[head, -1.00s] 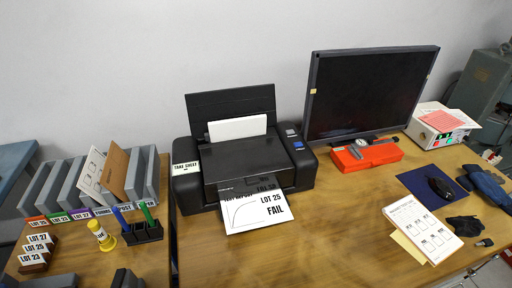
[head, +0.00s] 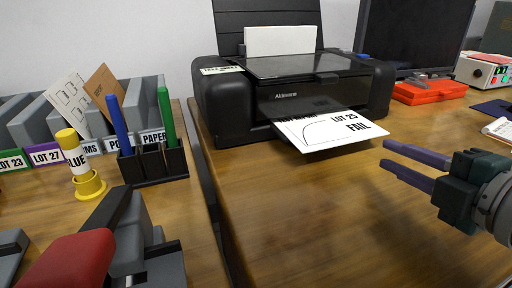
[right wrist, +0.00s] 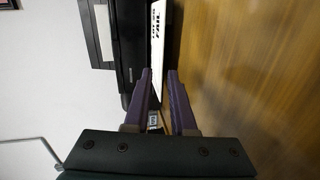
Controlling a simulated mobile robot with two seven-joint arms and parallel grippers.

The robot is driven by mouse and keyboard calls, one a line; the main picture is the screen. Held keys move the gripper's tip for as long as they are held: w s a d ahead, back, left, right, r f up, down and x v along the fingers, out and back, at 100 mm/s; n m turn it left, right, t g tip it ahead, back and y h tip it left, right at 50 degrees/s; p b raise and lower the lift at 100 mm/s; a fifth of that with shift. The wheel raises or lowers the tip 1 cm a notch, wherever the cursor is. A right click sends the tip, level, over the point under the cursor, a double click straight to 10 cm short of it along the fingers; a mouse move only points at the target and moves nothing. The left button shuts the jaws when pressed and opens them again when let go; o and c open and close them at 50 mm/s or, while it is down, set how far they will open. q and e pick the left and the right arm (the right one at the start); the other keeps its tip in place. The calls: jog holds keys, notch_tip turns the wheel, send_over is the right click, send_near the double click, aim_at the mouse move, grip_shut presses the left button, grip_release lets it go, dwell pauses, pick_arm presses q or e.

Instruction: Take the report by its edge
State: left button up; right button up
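The report (head: 330,128) is a white sheet printed "LOT 25 FAIL" with a curve. It sticks out of the front of the black printer (head: 290,95), its front edge over the desk. My right gripper (head: 387,154) is open and empty, to the right of and in front of the sheet, apart from it. In the right wrist view the purple fingers (right wrist: 161,72) stand apart, and the report (right wrist: 157,35) shows edge-on as a thin white strip beyond the fingertips. My left gripper is not in view.
A pen holder (head: 152,163), a yellow glue stick (head: 80,165) and a red-handled stapler-like tool (head: 70,262) stand on the left table. A red case (head: 430,92) lies right of the printer. The desk front (head: 310,220) is clear. A gap separates the tables.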

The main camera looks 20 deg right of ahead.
aim_at(351, 142)
jog(key=shift+w+a+f+n+y, duration=0.3)
jog(key=shift+w+f+n, duration=0.1)
jog(key=shift+f, duration=0.1)
jog(key=b+x, duration=0.2)
jog(key=x, duration=0.2)
jog(key=b+x, duration=0.3)
jog(key=shift+w+d+r, duration=0.1)
jog(key=shift+w, duration=0.35)
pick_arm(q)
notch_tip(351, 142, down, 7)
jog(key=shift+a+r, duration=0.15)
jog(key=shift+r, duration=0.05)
pick_arm(e)
jog(key=shift+x, duration=0.85)
jog(key=shift+c, duration=0.5)
jog(key=shift+c, duration=1.1)
grip_shut()
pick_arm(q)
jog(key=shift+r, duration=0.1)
